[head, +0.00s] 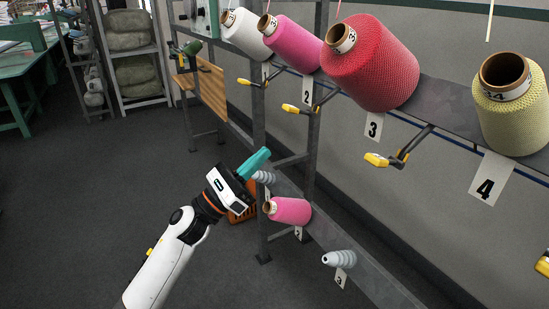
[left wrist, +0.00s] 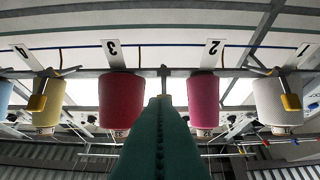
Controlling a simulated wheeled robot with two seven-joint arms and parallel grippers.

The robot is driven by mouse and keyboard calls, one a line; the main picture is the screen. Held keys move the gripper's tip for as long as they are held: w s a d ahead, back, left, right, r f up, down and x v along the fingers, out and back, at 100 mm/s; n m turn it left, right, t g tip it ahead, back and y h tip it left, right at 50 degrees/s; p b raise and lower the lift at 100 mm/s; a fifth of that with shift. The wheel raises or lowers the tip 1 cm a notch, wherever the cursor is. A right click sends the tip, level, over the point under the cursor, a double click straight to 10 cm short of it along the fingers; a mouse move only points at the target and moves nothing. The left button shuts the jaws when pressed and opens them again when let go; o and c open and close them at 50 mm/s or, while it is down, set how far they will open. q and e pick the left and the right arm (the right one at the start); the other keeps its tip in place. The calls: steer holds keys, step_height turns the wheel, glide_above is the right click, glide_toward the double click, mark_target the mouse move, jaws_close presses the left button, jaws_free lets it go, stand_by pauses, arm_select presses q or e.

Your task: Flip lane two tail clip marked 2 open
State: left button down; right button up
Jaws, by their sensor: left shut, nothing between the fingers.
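The upper rail carries a row of cones with number cards. Card 2 (head: 307,90) hangs under the pink cone (head: 290,44). Beside it, a clip with a yellow tip (head: 292,108) on a dark arm sticks out from the rail; whether it is open or closed I cannot tell. My left gripper (head: 257,161), with teal fingers, is shut and empty, below and left of that clip and apart from it in the head view. In the left wrist view, which is upside down, the gripper (left wrist: 160,105) covers most of the space between the red and pink cones. My right gripper is not in view.
The red cone (head: 372,65) and its yellow-tipped clip (head: 377,160) are to the right. A lower rail holds another pink cone (head: 291,211) and grey holders (head: 339,258) close to my gripper. A grey post (head: 312,125) stands nearby. The floor at left is clear.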

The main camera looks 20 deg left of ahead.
arm_select(q)
steer(key=a+r+b+v, duration=0.1)
steer(key=v, duration=0.5)
steer(key=shift+s, duration=0.2)
steer(key=shift+f, duration=0.15)
